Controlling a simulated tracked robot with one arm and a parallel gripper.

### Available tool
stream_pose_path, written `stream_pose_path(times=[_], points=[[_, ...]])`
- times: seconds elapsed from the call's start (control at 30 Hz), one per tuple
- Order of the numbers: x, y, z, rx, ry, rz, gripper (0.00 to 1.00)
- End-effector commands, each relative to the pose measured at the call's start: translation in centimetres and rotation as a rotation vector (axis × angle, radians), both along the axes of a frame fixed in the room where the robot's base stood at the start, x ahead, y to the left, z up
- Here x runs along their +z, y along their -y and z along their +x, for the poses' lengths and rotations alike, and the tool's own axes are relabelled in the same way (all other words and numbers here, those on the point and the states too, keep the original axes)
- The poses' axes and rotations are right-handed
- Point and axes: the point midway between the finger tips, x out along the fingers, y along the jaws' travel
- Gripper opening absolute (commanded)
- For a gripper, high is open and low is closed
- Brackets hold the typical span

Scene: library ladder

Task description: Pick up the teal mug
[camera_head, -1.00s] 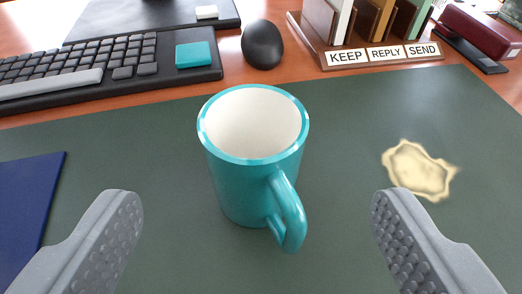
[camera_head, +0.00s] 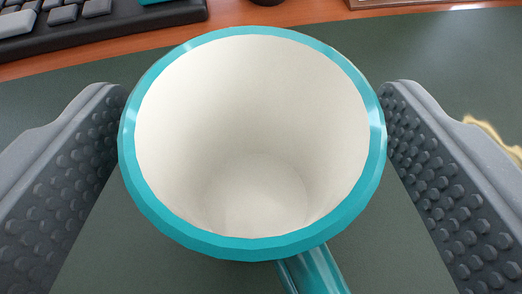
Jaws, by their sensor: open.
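The teal mug (camera_head: 254,246) stands upright in the middle of the head camera view, seen from above. Its white inside is empty and its handle (camera_head: 316,272) points toward the bottom of the picture, a little right. My gripper (camera_head: 256,95) is open, with one grey studded finger on the left of the mug and one on the right. The fingertips come close to the rim on both sides; I cannot tell whether they touch it. The lower outer wall of the mug is hidden under its rim.
The mug stands on a dark green desk mat (camera_head: 450,60). A black keyboard (camera_head: 90,30) lies at the top left, on the orange-brown wood desk (camera_head: 225,20).

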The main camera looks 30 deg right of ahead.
Motion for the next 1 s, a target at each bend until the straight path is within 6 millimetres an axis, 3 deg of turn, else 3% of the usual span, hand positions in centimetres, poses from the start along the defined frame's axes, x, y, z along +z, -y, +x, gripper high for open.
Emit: stream_pose_path(times=[0.07, 0.27, 0.67, 1.0], points=[[0.1, 0.0, 0.0, 0.000, 0.000, 0.000, 0.77], [0.1, 0.0, 0.0, 0.000, 0.001, 0.000, 0.22], [0.6, -0.1, 0.0, 0.001, 0.002, -0.001, 0.22], [3.8, -0.1, 0.1, 0.003, 0.005, -0.002, 0.22]])
